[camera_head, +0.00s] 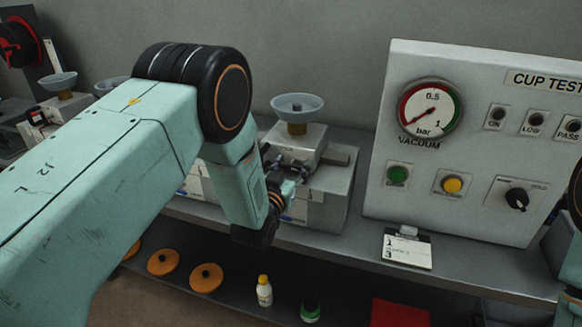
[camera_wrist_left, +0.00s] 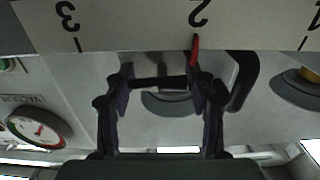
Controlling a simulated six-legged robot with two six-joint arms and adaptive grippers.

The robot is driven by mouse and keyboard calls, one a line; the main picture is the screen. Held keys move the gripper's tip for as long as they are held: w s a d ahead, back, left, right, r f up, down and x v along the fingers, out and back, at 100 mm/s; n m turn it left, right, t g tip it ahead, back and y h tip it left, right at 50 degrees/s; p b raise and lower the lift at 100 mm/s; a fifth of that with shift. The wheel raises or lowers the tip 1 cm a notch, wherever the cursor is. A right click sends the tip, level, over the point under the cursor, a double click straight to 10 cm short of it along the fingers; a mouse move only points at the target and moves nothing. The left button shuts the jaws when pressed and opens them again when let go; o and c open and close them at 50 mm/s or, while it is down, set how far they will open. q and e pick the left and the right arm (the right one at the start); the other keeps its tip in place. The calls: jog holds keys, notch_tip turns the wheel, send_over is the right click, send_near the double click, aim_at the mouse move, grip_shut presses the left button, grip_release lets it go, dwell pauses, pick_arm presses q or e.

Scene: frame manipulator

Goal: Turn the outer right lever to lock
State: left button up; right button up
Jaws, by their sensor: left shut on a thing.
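My left arm reaches in from the left, and my left gripper (camera_head: 283,187) is at the front of a grey cup station (camera_head: 335,185) with a pale suction cup on top. In the left wrist view, the two fingers of my left gripper (camera_wrist_left: 160,85) stand apart on either side of a dark bar, the lever (camera_wrist_left: 158,83), and are shut on it. That view is upside down; a red pointer (camera_wrist_left: 195,50) shows beside the number 2 on a pale scale strip (camera_wrist_left: 130,25). A second dark curved handle (camera_wrist_left: 243,80) is just right of the fingers. My right gripper is out of view.
A white test panel (camera_head: 470,140) with a vacuum gauge (camera_head: 431,108), buttons and a knob stands right of the station. The lower shelf holds orange discs (camera_head: 206,278), a small bottle (camera_head: 264,291) and a red box (camera_head: 398,313).

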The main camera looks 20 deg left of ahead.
pick_arm(q)
jog(key=c, duration=0.5)
